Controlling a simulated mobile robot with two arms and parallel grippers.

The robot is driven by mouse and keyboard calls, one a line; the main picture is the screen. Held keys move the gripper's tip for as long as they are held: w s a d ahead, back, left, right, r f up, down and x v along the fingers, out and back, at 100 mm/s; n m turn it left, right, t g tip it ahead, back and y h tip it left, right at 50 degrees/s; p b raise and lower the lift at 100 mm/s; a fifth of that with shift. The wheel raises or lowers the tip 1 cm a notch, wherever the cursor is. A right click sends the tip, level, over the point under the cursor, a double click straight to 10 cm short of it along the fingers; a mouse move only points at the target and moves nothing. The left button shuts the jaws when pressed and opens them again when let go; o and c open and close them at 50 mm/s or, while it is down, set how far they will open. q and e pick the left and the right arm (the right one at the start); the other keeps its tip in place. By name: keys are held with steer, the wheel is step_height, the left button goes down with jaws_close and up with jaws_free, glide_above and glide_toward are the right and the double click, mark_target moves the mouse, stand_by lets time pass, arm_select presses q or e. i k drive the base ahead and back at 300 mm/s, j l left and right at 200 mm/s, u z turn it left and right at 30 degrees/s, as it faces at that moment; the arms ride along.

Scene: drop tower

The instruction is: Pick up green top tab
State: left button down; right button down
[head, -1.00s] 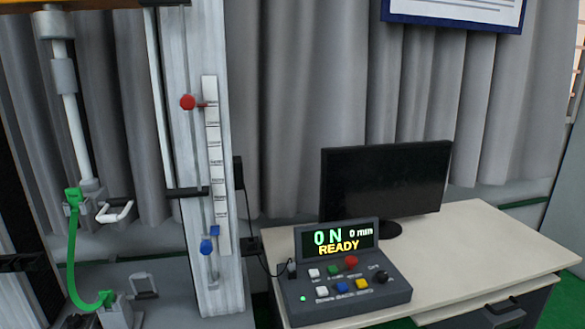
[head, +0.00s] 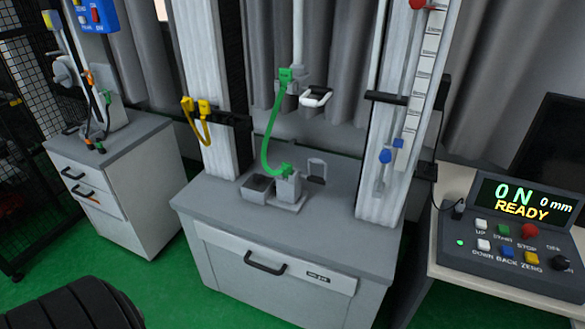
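The green top tab (head: 286,75) is the upper end of a curved green strap (head: 267,130). It sits at the upper grip (head: 287,97) under a white vertical rod, beside a white-handled lever (head: 316,97). The strap bows to the left and runs down to a green lower end (head: 284,169) at the lower grip (head: 288,187) on the grey machine base (head: 330,225). Neither of my grippers shows in the head view.
A yellow strap (head: 197,120) hangs from the left column. A control box (head: 515,235) reading "0 N 0 mm READY" stands on the right desk. A grey cabinet (head: 125,180) stands at left. A ribbed black object (head: 80,306) fills the lower left corner. Green floor lies between.

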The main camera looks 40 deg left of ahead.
mark_target(285, 74)
steer(key=u, duration=1.65)
